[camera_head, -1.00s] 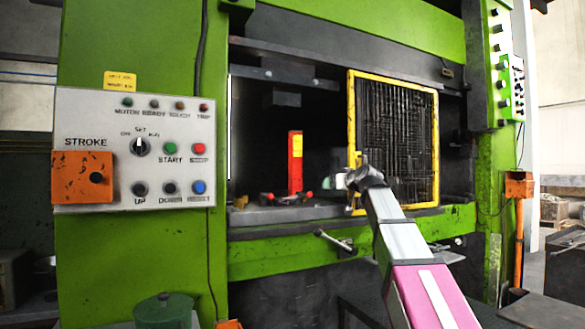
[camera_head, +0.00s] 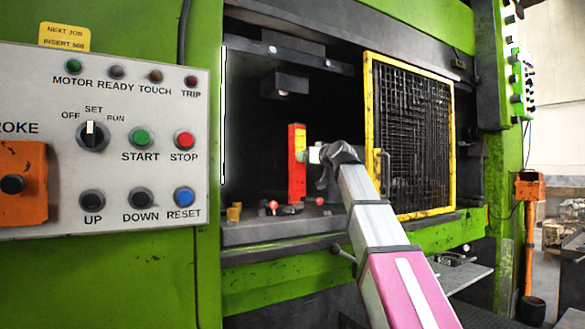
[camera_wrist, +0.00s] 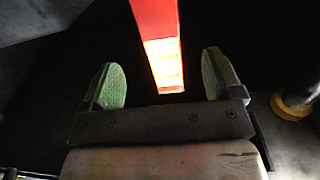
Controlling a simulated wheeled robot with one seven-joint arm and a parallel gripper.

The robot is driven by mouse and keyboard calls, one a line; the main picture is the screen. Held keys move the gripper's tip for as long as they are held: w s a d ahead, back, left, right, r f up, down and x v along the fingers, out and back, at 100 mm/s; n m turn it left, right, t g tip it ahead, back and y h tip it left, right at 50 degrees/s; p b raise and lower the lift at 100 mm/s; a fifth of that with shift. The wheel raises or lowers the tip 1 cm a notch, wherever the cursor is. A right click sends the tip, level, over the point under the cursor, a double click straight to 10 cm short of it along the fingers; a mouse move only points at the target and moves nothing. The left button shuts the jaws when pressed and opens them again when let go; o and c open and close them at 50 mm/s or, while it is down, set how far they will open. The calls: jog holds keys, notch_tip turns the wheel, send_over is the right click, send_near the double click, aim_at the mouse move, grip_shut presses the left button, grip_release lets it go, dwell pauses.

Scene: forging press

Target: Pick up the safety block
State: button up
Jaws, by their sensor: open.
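The safety block (camera_head: 297,163) is a tall red bar with a yellow label. It stands upright on the press bed (camera_head: 262,232), inside the press opening. My gripper (camera_head: 307,154) is beside its right side at about label height in the head view. In the wrist view the block (camera_wrist: 160,50) comes down from the top between my two green-padded fingers (camera_wrist: 160,85), with a gap on each side. The fingers are open. In the head view they are mostly hidden by my wrist.
A yellow-framed mesh guard (camera_head: 412,135) stands right of the opening, close to my arm. The dark upper tooling (camera_head: 285,82) hangs above the block. Red-knobbed parts (camera_head: 273,206) sit on the bed near the block's foot. A control panel (camera_head: 105,140) is at left.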

aim_at(297, 166)
jog(key=x, duration=1)
jog(key=shift+w, duration=0.2)
jog(key=shift+a, duration=0.15)
jog(key=c, duration=1.5)
jog(key=shift+r, duration=0.1)
grip_shut()
